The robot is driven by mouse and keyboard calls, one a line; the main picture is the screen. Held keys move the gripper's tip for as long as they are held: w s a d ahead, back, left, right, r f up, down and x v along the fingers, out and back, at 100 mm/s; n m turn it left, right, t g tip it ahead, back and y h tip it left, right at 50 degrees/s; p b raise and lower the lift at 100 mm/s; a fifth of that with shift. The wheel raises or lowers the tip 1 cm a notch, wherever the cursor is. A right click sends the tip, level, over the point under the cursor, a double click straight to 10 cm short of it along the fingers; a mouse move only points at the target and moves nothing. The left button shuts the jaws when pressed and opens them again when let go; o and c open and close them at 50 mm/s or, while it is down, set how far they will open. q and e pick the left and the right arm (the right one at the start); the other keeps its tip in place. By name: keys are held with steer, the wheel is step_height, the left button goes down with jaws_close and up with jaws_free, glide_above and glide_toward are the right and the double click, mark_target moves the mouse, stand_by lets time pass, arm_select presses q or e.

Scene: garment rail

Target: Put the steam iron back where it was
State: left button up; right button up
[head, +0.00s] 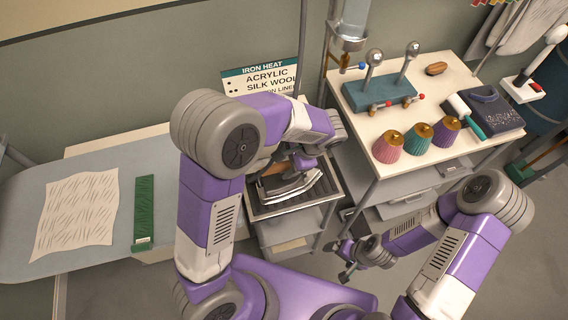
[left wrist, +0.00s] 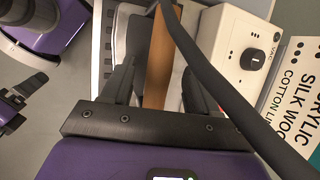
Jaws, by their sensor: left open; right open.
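The steam iron (head: 292,190) sits on a dark ribbed rest (head: 265,209) on a small stand in the middle of the head view. Its brown handle (left wrist: 162,55) shows in the left wrist view. My left gripper (left wrist: 160,85) is open, with one finger on each side of the handle; I cannot tell whether they touch it. In the head view my left arm hides part of the iron and most of this gripper. My right gripper (head: 348,262) is open and empty, low and to the right of the stand.
A dark cord (left wrist: 195,70) crosses the left wrist view in front of a white control box (left wrist: 243,50) with a knob. An ironing board (head: 100,165) with a cloth lies left. A table (head: 440,165) with lampshade-like cones (head: 418,138) and a blue block stands right. An iron heat sign (head: 262,78) is behind.

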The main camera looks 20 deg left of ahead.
arm_select(q)
steer(key=p+v, duration=0.1)
steer(key=v, duration=0.9)
arm_select(e)
steer(key=shift+r, duration=0.55)
steer(key=shift+s, duration=0.1)
